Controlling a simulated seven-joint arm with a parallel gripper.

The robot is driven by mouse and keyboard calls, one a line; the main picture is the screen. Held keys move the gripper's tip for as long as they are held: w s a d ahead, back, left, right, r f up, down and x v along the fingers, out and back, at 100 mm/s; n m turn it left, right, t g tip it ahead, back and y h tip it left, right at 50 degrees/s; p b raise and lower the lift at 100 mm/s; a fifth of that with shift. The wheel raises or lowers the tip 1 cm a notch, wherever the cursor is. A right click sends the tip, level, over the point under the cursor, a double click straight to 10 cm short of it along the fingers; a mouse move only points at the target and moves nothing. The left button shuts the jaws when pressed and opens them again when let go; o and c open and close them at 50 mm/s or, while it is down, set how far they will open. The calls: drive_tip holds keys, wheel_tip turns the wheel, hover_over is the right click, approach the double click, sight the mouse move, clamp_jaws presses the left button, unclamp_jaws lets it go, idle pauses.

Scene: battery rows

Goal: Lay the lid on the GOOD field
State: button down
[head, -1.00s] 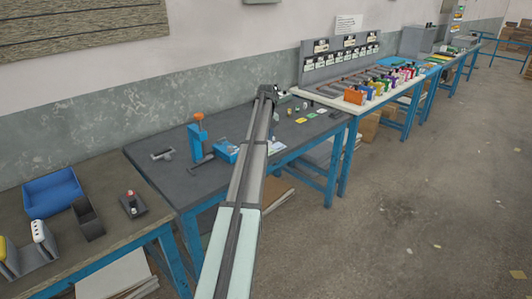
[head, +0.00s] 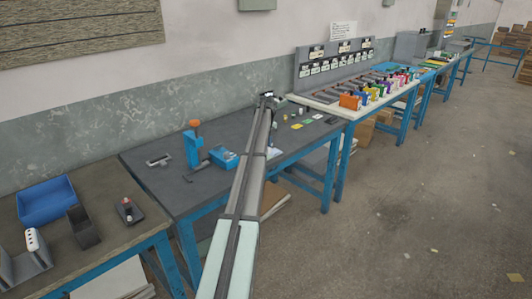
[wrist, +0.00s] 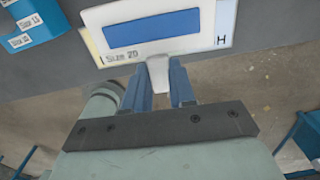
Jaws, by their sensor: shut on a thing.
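My gripper (wrist: 160,88) has its two blue fingers shut on the pale tab of a white plate (wrist: 198,20), which I take to be the lid. A blue panel fills the middle of its face. A pale label area with "Size 20", an "H" and a yellow left edge shows at and below the plate's rim; I cannot tell whether it is part of it. In the head view my gripper (head: 266,97) is small and dark at the arm's far end, over the dark bench; the lid cannot be made out there. I cannot identify the GOOD field; small green and yellow cards lie right of the arm.
The dark bench (head: 170,183) carries a blue stand with an orange top (head: 194,145) and a blue box (head: 224,159). Left is a bench with a blue bin (head: 46,199). Right is a white bench with several coloured holders (head: 349,102).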

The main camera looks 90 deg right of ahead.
drive_tip(key=shift+f, duration=2)
drive_tip(key=shift+f, duration=0.1)
drive_tip(key=c, duration=0.9)
unclamp_jaws()
drive_tip(key=shift+c, duration=0.2)
wheel_tip(320, 180, up, 12)
drive_tip(key=shift+r, duration=0.15)
